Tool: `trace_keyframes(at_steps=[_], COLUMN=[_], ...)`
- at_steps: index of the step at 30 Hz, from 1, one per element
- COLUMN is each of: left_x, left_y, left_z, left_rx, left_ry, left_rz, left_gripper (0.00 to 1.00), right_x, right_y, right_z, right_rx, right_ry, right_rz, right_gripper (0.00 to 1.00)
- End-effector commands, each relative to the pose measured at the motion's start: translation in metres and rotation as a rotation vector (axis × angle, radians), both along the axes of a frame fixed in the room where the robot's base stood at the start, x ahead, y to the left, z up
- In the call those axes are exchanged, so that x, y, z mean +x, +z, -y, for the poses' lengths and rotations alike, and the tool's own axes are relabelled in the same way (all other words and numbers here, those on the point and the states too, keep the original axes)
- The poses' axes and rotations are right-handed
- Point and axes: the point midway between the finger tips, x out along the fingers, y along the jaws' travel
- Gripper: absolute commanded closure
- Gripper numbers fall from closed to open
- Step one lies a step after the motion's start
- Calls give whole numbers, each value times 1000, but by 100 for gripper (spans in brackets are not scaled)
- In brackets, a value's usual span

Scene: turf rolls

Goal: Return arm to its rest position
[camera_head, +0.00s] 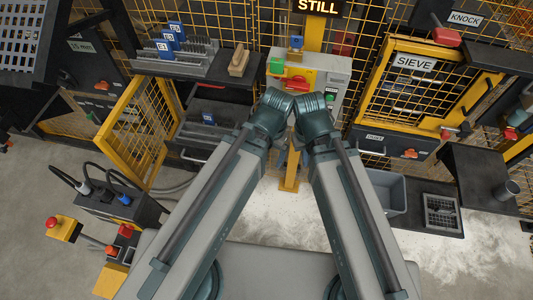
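My two arms come up from the bottom of the head view, left arm (205,205) and right arm (355,215), and lean toward each other. Their rounded dark-teal joints nearly meet in front of the control box (318,75); I cannot tell whether they touch. I make out no fingers of either gripper; whatever lies beyond these joints is hidden behind the arms.
A yellow post (290,172) carries the control box with green and red buttons. An open yellow mesh door (138,130) stands left, a mesh cabinet marked SIEVE (415,62) right. A grey bin (388,190) is at right. Pale dust covers the floor (285,218).

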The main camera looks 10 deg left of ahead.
Motion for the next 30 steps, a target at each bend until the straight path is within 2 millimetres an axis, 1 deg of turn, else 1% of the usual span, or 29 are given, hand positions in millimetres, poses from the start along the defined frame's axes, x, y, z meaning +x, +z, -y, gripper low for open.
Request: trace_keyframes(at_steps=[5, 8, 11, 15, 17, 30], left_x=[0, 1, 1, 1, 1, 1], left_y=[-1, -8, -24, -51, -58, -55], left_z=[0, 0, 0, 0, 0, 0], left_rx=[-2, -2, -2, -3, -4, -4], left_ry=[3, 4, 4, 4, 4, 4], left_rz=[1, 2, 2, 1, 2, 2], left_gripper=[5, 5, 5, 5, 5, 5], right_x=[0, 0, 0, 0, 0, 0], right_y=[-1, -8, -24, -51, -58, -55], right_z=[0, 0, 0, 0, 0, 0], right_rx=[0, 0, 0, -1, -1, -1], right_ry=[0, 0, 1, 2, 2, 2], right_rz=[0, 0, 0, 0, 0, 0], right_gripper=[100, 100, 100, 100, 100, 100])
